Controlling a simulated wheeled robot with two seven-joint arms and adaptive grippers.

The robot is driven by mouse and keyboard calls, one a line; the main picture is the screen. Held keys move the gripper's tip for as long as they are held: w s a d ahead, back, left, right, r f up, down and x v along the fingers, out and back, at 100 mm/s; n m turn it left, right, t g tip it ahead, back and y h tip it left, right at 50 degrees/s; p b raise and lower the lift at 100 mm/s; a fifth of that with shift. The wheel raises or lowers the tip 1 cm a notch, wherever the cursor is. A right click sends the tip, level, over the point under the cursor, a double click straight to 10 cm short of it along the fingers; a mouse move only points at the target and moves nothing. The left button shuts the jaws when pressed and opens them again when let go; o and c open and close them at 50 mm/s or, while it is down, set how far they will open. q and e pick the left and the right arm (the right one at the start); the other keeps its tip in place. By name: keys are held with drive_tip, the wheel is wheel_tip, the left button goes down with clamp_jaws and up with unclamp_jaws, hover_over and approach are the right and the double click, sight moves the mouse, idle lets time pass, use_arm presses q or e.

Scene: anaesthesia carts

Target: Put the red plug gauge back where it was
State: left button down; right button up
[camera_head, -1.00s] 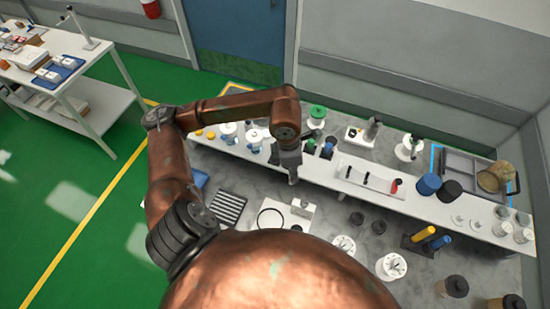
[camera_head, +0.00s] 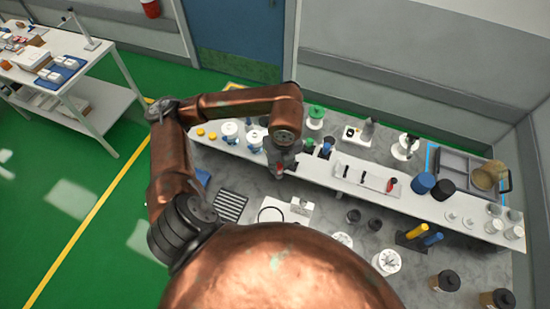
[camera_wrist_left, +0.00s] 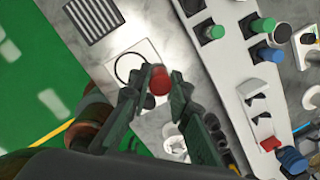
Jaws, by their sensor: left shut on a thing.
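The red plug gauge (camera_wrist_left: 160,80) is between the fingertips of my left gripper (camera_wrist_left: 158,84) in the left wrist view, its round red end facing the camera. My left gripper is shut on it. In the head view my left gripper (camera_head: 280,170) is over the front edge of the white shelf, and the gauge is hardly visible there. A dark block with an upright yellow cylinder (camera_head: 416,231) and a blue cylinder (camera_head: 432,240) stands on the grey bench to the right. I cannot tell which spot the gauge came from. My right gripper is not in view.
A white plate with a black ring (camera_head: 270,215) and a ribbed black plate (camera_head: 230,207) lie below the gripper. The white shelf (camera_head: 320,172) carries green and blue pieces, a white rack (camera_head: 365,178) and jars (camera_head: 425,183). Dark cups (camera_head: 354,216) stand on the bench.

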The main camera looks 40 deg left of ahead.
use_arm(q)
drive_tip(key=shift+s+a+r+n, duration=0.15)
drive_tip(key=shift+r+n, duration=0.1)
drive_tip(key=shift+n, duration=0.65)
drive_tip(key=shift+a, duration=0.15)
drive_tip(key=shift+n, duration=0.3)
drive_tip(key=w+a+f+p, duration=0.1)
drive_tip(key=w+a+f, duration=0.2)
drive_tip(key=w+a+f+p, duration=0.2)
drive_tip(key=w+a+f, duration=0.1)
drive_tip(key=w, duration=0.1)
drive_tip(key=w+a+f+p, duration=0.1)
drive_tip(key=w+a+f, duration=0.2)
drive_tip(key=f, duration=0.1)
drive_tip(key=shift+w+a+f+p, duration=0.1)
drive_tip(key=shift+w+p, duration=0.1)
drive_tip(key=shift+p, duration=0.15)
wheel_tip(320, 180, down, 2)
drive_tip(key=shift+f+p, duration=0.1)
drive_tip(key=shift+p, duration=0.6)
drive_tip(key=shift+f, duration=0.35)
